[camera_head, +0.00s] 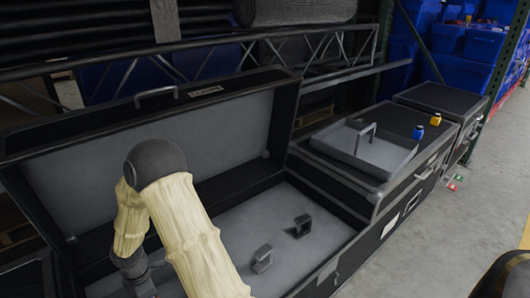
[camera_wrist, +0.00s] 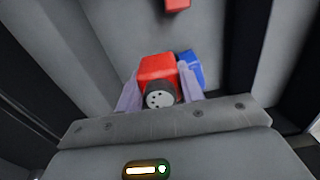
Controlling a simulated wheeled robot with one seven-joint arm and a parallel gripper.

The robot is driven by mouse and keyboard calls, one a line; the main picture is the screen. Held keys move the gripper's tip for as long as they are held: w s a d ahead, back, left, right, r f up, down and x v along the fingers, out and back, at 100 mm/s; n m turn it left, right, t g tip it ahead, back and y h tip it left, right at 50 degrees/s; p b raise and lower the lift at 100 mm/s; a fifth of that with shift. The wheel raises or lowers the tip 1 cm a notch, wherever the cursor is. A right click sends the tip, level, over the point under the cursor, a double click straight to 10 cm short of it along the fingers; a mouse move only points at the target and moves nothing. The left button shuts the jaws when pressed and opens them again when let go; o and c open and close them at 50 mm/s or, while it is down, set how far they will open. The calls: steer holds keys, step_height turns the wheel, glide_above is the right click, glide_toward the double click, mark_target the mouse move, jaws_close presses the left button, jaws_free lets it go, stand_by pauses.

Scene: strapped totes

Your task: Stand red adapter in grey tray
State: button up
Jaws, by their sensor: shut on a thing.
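The red adapter (camera_wrist: 155,68) sits between the fingers of my gripper (camera_wrist: 158,92) in the wrist view. In the head view my cream-sleeved arm reaches down over the open case, and my gripper and the red adapter are hidden or out of frame. The grey tray (camera_head: 376,168) lies on a closed black case to the right. It has a raised handle and looks empty from here.
A blue piece (camera_wrist: 190,68) lies right behind the red adapter, and another red piece (camera_wrist: 177,4) is farther off. A yellow adapter (camera_head: 436,119) and a blue adapter (camera_head: 418,132) stand beside the tray.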

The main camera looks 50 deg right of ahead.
steer(key=m, duration=0.2)
steer(key=r+m+p, duration=0.1)
steer(key=m, duration=0.2)
steer(key=w+r+m, duration=0.1)
steer(key=m, duration=0.1)
steer(key=shift+r, duration=0.2)
steer(key=m, duration=0.2)
steer(key=r+m+p, duration=0.1)
steer(key=m, duration=0.2)
steer(key=shift+w+r+m, duration=0.25)
steer(key=shift+w+m, duration=0.05)
steer(key=shift+w, duration=0.1)
steer(key=m, duration=0.2)
steer(key=shift+w+r+m+p, duration=0.15)
steer(key=shift+r+m+p, duration=0.15)
steer(key=shift+m, duration=0.1)
